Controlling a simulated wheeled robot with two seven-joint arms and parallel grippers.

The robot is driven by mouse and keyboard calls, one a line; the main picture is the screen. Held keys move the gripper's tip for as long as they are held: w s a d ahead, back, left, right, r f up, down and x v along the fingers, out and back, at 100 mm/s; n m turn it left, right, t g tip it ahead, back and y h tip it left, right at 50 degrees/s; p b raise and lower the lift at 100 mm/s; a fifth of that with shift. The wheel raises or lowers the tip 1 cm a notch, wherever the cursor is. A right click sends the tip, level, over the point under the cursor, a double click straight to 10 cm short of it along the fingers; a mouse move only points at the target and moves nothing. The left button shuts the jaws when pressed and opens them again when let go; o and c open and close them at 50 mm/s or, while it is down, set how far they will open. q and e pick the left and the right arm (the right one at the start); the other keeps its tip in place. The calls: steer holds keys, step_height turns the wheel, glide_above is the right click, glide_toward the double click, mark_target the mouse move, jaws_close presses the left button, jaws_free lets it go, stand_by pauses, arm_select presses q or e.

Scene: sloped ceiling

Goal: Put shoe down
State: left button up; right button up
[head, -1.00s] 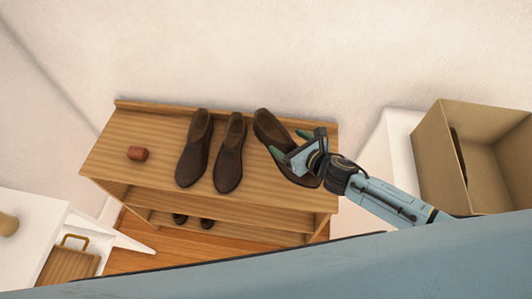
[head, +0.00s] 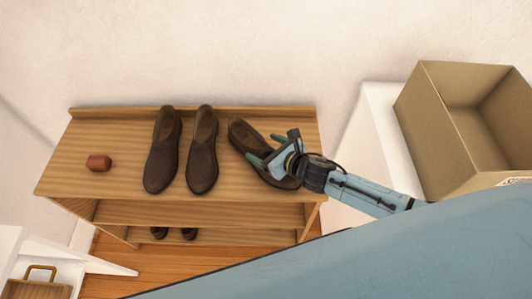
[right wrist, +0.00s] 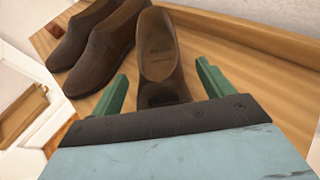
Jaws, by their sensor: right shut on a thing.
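A dark brown shoe (head: 244,136) is at the right end of the wooden shoe rack's top (head: 110,140). It is angled beside two other brown shoes, the middle one (head: 203,150) and the left one (head: 163,150). My right gripper (head: 268,155) is shut on the angled shoe. In the right wrist view the shoe (right wrist: 158,48) lies between the green fingers of my gripper (right wrist: 160,88), its near end partly hidden by the gripper body. I cannot tell whether its sole touches the rack. My left gripper is out of view.
A small reddish-brown object (head: 98,162) lies on the rack's left side, with bare wood around it. More shoes (head: 175,233) sit on the lower shelf. An open cardboard box (head: 440,140) stands at right on a white surface (head: 365,130). A wall is behind.

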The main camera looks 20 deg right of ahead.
steer(key=shift+f, duration=0.15)
steer(key=shift+f, duration=0.15)
steer(key=o, duration=1.2)
